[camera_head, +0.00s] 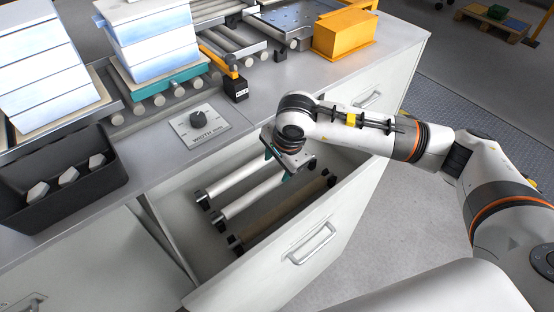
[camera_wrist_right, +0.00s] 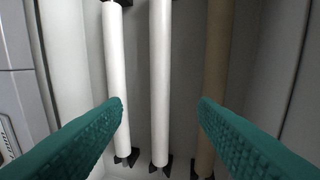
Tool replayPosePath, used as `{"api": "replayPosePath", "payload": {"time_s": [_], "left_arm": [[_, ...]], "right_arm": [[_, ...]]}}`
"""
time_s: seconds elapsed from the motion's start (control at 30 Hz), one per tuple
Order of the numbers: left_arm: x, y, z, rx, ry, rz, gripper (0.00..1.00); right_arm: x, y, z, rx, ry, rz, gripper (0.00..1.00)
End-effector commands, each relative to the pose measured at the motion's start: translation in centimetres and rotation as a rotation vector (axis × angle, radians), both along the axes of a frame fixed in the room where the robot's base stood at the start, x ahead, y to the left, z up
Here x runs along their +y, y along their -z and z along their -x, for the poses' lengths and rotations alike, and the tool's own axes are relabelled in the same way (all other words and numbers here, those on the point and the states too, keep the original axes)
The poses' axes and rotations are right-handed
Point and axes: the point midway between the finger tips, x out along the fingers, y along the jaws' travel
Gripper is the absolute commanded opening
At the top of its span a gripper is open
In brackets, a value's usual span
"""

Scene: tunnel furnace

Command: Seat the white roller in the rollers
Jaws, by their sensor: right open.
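Two white rollers lie side by side in the open drawer, a left one (camera_head: 232,180) and a middle one (camera_head: 245,201). They also show in the right wrist view, the left one (camera_wrist_right: 117,70) and the middle one (camera_wrist_right: 160,80). A brown roller (camera_head: 285,212) lies to their right, and it shows in the wrist view too (camera_wrist_right: 213,75). My right gripper (camera_head: 279,166) is open and empty above the far ends of the white rollers. Its green fingers straddle the middle white roller in the wrist view, apart from it. The rollers (camera_head: 222,38) of the conveyor line run along the counter's back. My left gripper is out of view.
The drawer front (camera_head: 325,235) and side walls enclose the rollers. A dial panel (camera_head: 200,128) sits on the counter. A black bin (camera_head: 60,200) with white hexagonal pieces stands left. White stacked blocks on a teal tray (camera_head: 165,76) and a yellow box (camera_head: 343,35) stand behind.

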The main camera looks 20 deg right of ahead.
Motion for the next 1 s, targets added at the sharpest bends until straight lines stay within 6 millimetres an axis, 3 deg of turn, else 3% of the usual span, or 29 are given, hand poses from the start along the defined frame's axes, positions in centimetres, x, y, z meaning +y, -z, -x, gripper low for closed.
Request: {"api": "replayPosePath", "payload": {"time_s": [0.5,0.7,1.0], "left_arm": [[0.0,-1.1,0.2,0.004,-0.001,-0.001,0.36],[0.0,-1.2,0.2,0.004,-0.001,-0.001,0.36],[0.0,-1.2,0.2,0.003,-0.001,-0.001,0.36]], "right_arm": [[1.0,8.7,-2.0,0.005,0.0,-0.005,0.54],[1.0,10.1,-2.4,0.003,0.0,-0.004,0.54],[1.1,10.3,-2.5,0.002,-0.001,-0.006,0.54]]}}
